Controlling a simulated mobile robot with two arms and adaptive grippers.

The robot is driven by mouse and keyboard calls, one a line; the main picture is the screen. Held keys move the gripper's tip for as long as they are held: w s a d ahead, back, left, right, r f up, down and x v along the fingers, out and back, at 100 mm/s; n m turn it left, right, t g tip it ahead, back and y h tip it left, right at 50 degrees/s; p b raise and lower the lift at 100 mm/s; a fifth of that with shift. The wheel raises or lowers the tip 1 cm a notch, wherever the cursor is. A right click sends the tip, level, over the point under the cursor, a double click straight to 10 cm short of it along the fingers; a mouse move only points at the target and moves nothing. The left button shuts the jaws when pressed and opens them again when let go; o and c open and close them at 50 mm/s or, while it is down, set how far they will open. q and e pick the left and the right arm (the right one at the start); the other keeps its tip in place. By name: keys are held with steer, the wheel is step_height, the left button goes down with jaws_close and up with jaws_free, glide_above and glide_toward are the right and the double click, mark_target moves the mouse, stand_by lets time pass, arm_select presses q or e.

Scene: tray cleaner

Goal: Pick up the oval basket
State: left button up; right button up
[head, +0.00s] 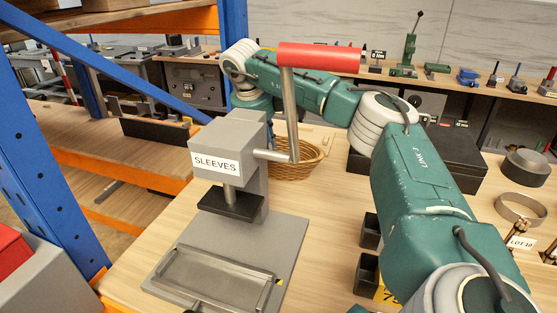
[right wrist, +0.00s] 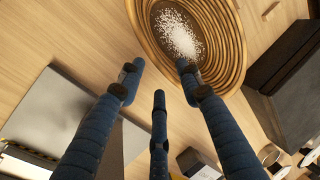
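The oval basket (head: 297,168) is brown wicker and stands on the wooden table behind the grey press, which hides its left part. In the right wrist view the basket (right wrist: 232,75) fills the top, with white granules (right wrist: 178,32) lying in it. My right gripper (right wrist: 158,74) has three dark blue fingers, spread apart with nothing between them. Its fingertips point at the basket's near rim; I cannot tell whether one touches it. In the head view my right arm reaches over behind the press, and its gripper is hidden there. My left gripper is not in view.
The grey press (head: 240,150) labelled SLEEVES, with a red-handled lever (head: 320,58), stands in front of the basket. A dark box (head: 450,160) and metal rings (head: 521,209) are to the right. A blue rack post (head: 35,180) is at the left.

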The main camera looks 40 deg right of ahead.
mark_target(273, 175)
steer(key=x, duration=0.3)
steer(key=shift+w+d+f+p, duration=0.2)
steer(key=shift+f+p, duration=0.1)
steer(key=shift+f, duration=0.05)
steer(key=shift+s+d+f+p, duration=0.1)
steer(key=shift+d+f+p, duration=0.05)
steer(key=shift+f+p, duration=0.35)
steer(key=p+x, duration=0.1)
steer(key=x, duration=0.2)
steer(key=shift+f, duration=0.3)
steer(key=shift+d+f, duration=0.15)
steer(key=shift+f, duration=0.2)
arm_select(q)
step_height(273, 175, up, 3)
arm_select(e)
steer(key=shift+r, duration=0.15)
jaws_close()
